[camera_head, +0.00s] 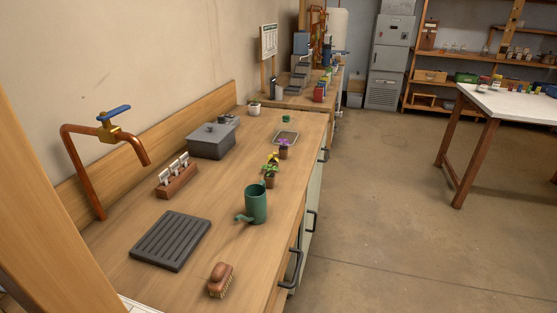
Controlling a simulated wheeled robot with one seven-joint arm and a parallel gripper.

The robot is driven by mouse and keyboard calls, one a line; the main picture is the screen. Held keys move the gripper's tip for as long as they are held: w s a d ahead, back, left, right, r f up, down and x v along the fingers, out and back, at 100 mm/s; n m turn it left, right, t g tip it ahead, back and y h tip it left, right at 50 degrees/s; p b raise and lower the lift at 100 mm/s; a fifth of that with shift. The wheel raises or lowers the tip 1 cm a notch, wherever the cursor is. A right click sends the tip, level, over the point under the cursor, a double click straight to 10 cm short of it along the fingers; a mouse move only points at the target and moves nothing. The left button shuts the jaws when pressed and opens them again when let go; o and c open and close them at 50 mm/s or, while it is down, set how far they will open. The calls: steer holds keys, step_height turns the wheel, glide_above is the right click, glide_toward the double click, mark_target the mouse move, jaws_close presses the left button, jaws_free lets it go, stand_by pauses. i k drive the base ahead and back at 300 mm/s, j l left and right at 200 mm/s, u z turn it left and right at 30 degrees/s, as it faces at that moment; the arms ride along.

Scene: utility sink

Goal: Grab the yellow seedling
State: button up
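The yellow seedling (273,157) is a small plant with a yellow top, standing on the wooden counter right of its middle. Its lower part is mostly hidden behind a green leafy seedling (270,169) in a brown pot just in front of it. A purple-flowered seedling (284,143) in a small pot stands just behind it, to the right. My gripper is not in view.
A green watering can (256,204) stands in front of the seedlings. A brush (221,280), dark slatted tray (171,241), label rack (177,180), grey lidded box (212,139) and copper tap (100,131) share the counter (225,215). The floor (390,220) to the right is clear.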

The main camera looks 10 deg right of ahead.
mark_target(270, 160)
steer(key=i+l+u, duration=0.15)
steer(key=i+l, duration=0.75)
steer(key=i+l+u, duration=0.1)
steer(key=i+l, duration=0.75)
steer(key=l, duration=0.2)
